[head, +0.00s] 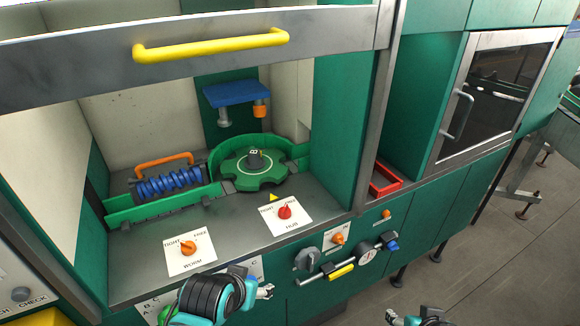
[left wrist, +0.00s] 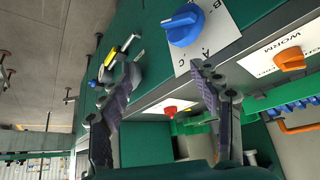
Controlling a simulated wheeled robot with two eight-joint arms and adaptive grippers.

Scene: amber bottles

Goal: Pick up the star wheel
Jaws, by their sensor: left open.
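The star wheel (head: 262,174) is a flat green notched disc with a dark hub marked B. In the head view it lies inside the machine bay, partly ringed by a curved green guide (head: 296,150). My left gripper (head: 262,283) is low in front of the bay, below the counter edge and apart from the wheel. In the left wrist view its two fingers (left wrist: 165,85) are spread with nothing held between them. I cannot clearly make out the wheel there. My right gripper (head: 420,318) barely shows at the bottom edge; its jaws are unclear.
A blue worm (head: 168,183) with an orange handle (head: 164,162) lies left of the wheel. A blue block (head: 237,93) overhangs behind it. The raised door with a yellow handle (head: 210,45) is above. Red HUB knob (head: 285,212) and orange WORM knob (head: 188,248) sit in front.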

